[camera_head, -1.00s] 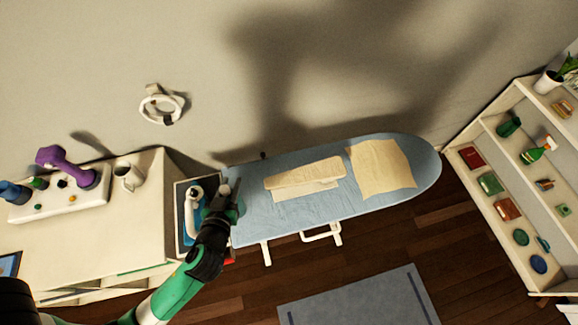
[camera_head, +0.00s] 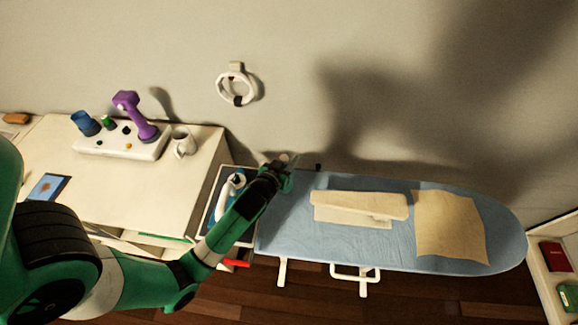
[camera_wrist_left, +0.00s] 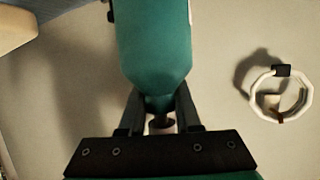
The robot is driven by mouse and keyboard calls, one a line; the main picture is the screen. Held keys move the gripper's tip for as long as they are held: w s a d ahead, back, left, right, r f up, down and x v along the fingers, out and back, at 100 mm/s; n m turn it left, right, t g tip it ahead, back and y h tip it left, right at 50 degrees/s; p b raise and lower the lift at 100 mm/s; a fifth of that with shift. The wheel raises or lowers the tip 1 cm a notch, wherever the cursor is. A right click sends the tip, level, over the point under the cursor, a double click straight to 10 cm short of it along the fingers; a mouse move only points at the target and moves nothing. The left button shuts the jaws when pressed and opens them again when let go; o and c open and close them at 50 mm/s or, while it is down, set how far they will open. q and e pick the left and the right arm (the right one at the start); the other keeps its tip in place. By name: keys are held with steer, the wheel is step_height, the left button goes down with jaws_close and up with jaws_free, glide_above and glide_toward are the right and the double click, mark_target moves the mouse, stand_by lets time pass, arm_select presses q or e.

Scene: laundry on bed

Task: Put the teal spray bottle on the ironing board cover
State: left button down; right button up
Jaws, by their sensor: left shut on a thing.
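My left gripper (camera_head: 284,172) is shut on the teal spray bottle. In the left wrist view the teal bottle body (camera_wrist_left: 155,45) extends up from between the two fingers (camera_wrist_left: 160,112), its narrow neck in the grip. In the head view the bottle is mostly hidden behind my gripper. The gripper is in front of the left back corner of the ironing board cover (camera_head: 285,235), near the wall. The cover is light blue. I cannot tell how high the bottle is above it. My right gripper is not in view.
A beige sleeve board (camera_head: 360,204) and a tan cloth (camera_head: 450,228) lie on the cover. A white iron (camera_head: 229,190) stands at the board's left end. A cabinet (camera_head: 125,185) at left carries a purple tool (camera_head: 132,110) and a white pitcher (camera_head: 183,143). The cover's front left is bare.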

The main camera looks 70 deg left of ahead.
arm_select(q)
steer(key=shift+w+a+f+b, duration=0.1)
steer(key=shift+f+b, duration=0.05)
steer(key=shift+f, duration=0.75)
steer(key=shift+a+f+b, duration=0.1)
steer(key=shift+f+b, duration=0.05)
steer(key=shift+f, duration=0.9)
steer(key=c, duration=0.6)
jaws_free()
steer(key=v, duration=1.2)
steer(key=shift+r, duration=0.25)
